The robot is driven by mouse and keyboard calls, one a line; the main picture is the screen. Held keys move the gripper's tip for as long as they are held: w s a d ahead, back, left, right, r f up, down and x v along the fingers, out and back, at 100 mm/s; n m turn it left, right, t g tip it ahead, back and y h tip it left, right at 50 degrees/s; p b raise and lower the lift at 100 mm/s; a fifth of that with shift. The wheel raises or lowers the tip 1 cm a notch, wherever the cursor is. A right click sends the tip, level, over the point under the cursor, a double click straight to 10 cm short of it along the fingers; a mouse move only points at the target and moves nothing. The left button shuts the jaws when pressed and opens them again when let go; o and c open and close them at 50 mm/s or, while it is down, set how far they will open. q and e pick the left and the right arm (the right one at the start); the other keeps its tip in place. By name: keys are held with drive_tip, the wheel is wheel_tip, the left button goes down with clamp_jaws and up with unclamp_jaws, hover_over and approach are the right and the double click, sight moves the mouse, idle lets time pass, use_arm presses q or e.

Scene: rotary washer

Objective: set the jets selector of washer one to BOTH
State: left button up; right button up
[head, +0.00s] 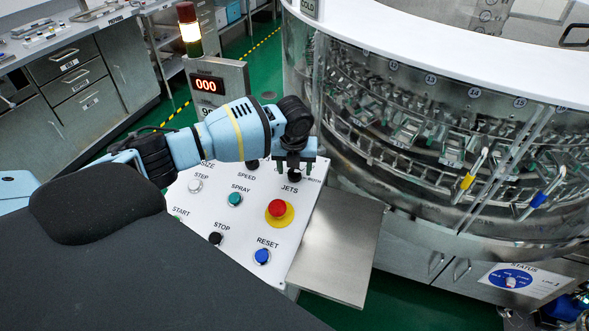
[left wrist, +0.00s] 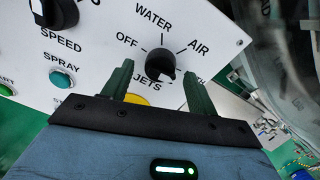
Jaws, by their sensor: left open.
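The jets selector (left wrist: 160,63) is a black rotary knob on a white sloped panel (head: 315,205). In the left wrist view, OFF, WATER and AIR are printed around it, with JETS below. A small light mark shows on the knob's lower right side; I cannot tell its setting for sure. In the head view the knob (head: 294,176) is partly hidden under my left gripper (head: 294,163). My left gripper also shows in the left wrist view (left wrist: 160,80), its two dark green fingers open, one to each side of the knob. No contact is clear. My right gripper is out of view.
The panel also carries a red emergency button (head: 277,208), a blue reset button (head: 262,256), a black stop button (head: 215,238) and a green spray button (head: 235,198). The speed knob (left wrist: 55,12) is to the left. The round glass-walled washer (head: 430,130) stands at right.

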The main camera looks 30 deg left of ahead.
sight(294, 178)
use_arm(q)
drive_tip(key=r, duration=0.4)
drive_tip(key=s+r, duration=0.1)
drive_tip(key=r, duration=0.1)
drive_tip(key=shift+d+r, duration=0.25)
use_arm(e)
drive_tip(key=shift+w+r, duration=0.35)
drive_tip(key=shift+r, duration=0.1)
use_arm(q)
drive_tip(key=shift+f, duration=0.1)
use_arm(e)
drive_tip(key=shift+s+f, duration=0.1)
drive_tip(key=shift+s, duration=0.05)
